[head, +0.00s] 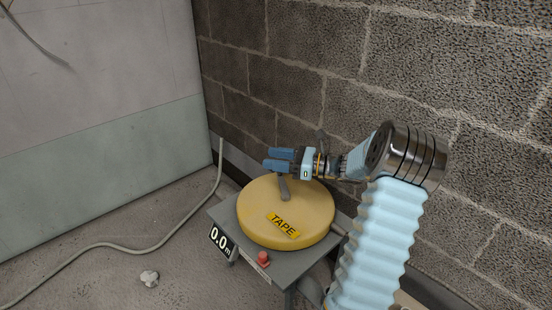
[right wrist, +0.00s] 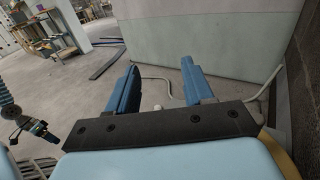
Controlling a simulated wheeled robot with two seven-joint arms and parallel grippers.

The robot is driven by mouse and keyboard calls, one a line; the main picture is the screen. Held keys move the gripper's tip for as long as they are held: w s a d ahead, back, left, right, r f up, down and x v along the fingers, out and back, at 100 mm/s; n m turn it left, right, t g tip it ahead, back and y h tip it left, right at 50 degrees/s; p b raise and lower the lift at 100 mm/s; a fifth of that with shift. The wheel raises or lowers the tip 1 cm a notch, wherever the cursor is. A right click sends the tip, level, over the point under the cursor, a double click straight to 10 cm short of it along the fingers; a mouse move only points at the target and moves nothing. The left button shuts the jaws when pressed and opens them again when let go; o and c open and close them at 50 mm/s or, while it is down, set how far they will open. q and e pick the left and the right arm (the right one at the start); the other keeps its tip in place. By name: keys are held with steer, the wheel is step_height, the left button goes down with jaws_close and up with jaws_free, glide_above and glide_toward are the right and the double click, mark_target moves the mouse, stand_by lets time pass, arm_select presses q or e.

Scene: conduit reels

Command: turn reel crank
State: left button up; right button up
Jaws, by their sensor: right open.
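The yellow reel (head: 260,222) with a "TAPE" label lies flat on a grey stand (head: 277,268). Its short grey crank (head: 284,191) stands up from the top of the reel. My right gripper (head: 267,160) is just above and behind the crank, fingers pointing left in the head view. It is open, with nothing between its blue fingers (right wrist: 162,85) in the right wrist view. I cannot tell whether it touches the crank. My left gripper (right wrist: 38,130) shows small at the left of the right wrist view; its jaws are too small to read.
The stand carries a display (head: 220,240) reading 0.0 m and a red button (head: 263,258). A block wall (head: 300,60) rises close behind. A grey conduit (head: 150,243) and a crumpled scrap (head: 149,278) lie on the floor at left. A pale panel (head: 100,120) stands further left.

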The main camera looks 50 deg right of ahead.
steer(key=shift+s+a+r, duration=0.15)
steer(key=shift+s+a, duration=0.05)
steer(key=shift+a, duration=0.05)
